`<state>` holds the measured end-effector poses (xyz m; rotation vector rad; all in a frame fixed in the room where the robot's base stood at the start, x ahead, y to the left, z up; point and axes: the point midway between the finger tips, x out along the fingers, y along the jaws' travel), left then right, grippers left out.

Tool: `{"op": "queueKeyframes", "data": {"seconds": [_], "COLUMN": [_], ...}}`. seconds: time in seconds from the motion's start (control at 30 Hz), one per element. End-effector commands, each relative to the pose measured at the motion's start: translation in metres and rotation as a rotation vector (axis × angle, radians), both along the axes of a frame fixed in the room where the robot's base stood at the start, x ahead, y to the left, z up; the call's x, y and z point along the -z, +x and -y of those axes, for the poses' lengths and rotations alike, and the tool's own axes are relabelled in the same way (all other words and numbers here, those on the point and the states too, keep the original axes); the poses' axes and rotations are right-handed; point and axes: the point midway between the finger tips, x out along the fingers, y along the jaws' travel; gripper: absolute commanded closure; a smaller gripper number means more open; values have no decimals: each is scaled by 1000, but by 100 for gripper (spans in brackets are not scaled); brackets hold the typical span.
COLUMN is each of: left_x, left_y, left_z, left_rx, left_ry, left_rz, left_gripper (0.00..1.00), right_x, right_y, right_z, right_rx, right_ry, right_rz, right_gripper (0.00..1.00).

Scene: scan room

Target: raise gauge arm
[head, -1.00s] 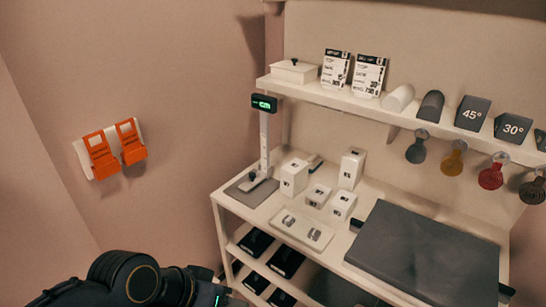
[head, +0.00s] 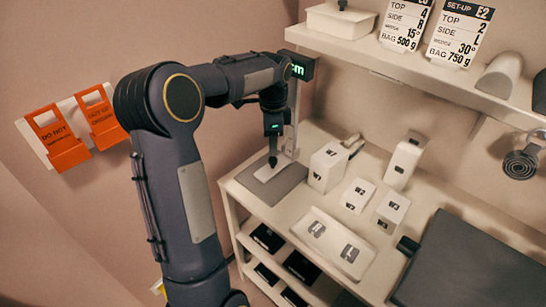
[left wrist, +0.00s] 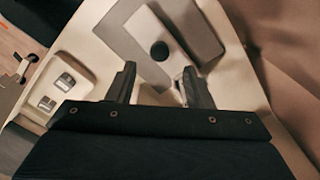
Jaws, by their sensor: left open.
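The gauge stands at the left end of the bench, with a white upright post (head: 294,112) and a black display (head: 300,66) showing green letters. Its low white arm (head: 268,172) lies close over a dark grey base plate (head: 285,186). In the left wrist view the gauge arm (left wrist: 184,28) carries a round black knob (left wrist: 159,50). My left gripper (left wrist: 160,78) is open above the gauge arm, its fingers to either side of the knob's line and apart from it. In the head view the left gripper (head: 272,158) points down and partly hides the knob. My right gripper is not in view.
Several white blocks (head: 328,166) stand right of the gauge. A white tray (head: 338,243) lies in front, with a dark grey mat (head: 470,262) at right. A shelf (head: 400,68) overhangs the bench. Orange tags (head: 56,137) hang on the left wall.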

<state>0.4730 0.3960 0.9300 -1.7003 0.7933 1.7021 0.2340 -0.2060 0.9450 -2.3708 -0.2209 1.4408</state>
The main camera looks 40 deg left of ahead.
Motion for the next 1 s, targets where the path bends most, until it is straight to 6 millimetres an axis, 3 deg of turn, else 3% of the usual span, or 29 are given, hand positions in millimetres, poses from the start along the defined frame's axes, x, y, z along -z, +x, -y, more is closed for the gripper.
{"op": "queueKeyframes", "data": {"seconds": [0.3,0.7,1.0], "left_x": [49,59,58], "left_y": [-1,-1,-1], "left_z": [0,0,1], "left_rx": [-1,-3,-3], "left_ry": [-1,-1,-1], "left_rz": [-2,1,1], "left_gripper": [53,53,91], "right_x": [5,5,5], "right_y": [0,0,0], "right_z": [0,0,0], "right_rx": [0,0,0], "right_ry": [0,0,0], "right_rz": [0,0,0], "right_gripper": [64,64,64]}}
